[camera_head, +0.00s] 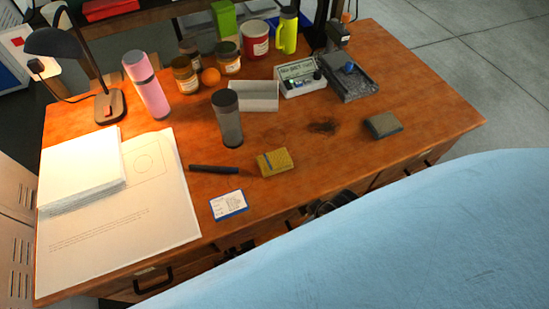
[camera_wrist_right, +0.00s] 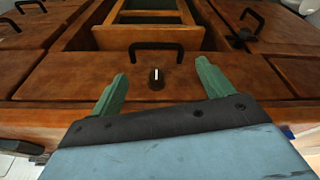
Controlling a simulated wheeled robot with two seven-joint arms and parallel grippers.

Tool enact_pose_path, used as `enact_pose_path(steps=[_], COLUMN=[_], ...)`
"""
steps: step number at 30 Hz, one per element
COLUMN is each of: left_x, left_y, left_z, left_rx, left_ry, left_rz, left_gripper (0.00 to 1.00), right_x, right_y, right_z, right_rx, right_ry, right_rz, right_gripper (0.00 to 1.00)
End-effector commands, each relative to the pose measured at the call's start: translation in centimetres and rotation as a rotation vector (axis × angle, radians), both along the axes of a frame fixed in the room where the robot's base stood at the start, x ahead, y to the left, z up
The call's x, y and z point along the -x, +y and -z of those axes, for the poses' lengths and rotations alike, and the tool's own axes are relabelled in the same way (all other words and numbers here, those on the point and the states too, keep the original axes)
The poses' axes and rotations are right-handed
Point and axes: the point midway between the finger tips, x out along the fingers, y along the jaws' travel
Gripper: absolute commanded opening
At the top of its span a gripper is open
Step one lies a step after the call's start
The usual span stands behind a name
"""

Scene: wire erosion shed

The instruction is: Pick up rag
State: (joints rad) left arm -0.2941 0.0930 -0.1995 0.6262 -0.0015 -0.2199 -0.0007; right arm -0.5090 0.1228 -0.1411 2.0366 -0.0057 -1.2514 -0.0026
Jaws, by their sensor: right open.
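A small grey folded cloth-like pad (camera_head: 382,125), which looks most like the rag, lies flat on the right part of the wooden desk (camera_head: 440,115). I cannot tell its material for certain. My right gripper (camera_wrist_right: 162,68) shows in its wrist view with two green fingers spread apart and nothing between them. It faces the desk's drawer fronts, away from the pad, which does not show in that view. In the head view my blue arm covers the lower right. My left gripper is not in view.
A yellow sponge-like block (camera_head: 273,162), a dark tumbler (camera_head: 227,120) and a dark smudge or debris patch (camera_head: 323,127) are left of the pad. A grey device (camera_head: 350,82) stands behind it. Drawer handles (camera_wrist_right: 157,50) stick out before my right gripper.

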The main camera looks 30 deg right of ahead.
Motion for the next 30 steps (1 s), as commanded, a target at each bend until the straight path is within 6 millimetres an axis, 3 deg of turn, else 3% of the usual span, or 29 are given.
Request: enact_pose_path(steps=[4,6,11,17,21,23,24,27,30], left_x=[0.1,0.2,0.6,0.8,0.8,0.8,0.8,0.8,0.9], left_y=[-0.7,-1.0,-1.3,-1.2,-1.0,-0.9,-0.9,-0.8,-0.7], left_z=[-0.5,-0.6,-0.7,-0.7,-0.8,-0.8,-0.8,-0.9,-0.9], left_rx=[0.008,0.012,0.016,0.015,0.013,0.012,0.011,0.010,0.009], left_ry=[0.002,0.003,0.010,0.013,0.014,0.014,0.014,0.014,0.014], left_rz=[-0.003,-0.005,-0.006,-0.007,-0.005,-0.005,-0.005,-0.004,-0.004], left_gripper=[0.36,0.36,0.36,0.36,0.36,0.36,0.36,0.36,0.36], right_x=[-0.7,-2.1,-9.5,-17.4,-21.7,-22.6,-22.8,-22.1,-20.2], right_y=[0.1,0.0,0.1,2.0,5.6,7.9,9.6,13.9,17.4], right_z=[-4.8,-7.3,-12.7,-19.8,-26.9,-30.1,-32.0,-35.1,-35.6], right_rx=[0.005,0.027,0.173,0.386,0.603,0.720,0.802,1.010,1.215], right_ry=[-0.044,-0.108,-0.419,-0.817,-1.170,-1.338,-1.446,-1.695,-1.892], right_rz=[-0.008,-0.032,-0.189,-0.430,-0.691,-0.838,-0.944,-1.235,-1.568], right_gripper=[0.80,0.80,0.80,0.80,0.80,0.80,0.80,0.80,0.80])
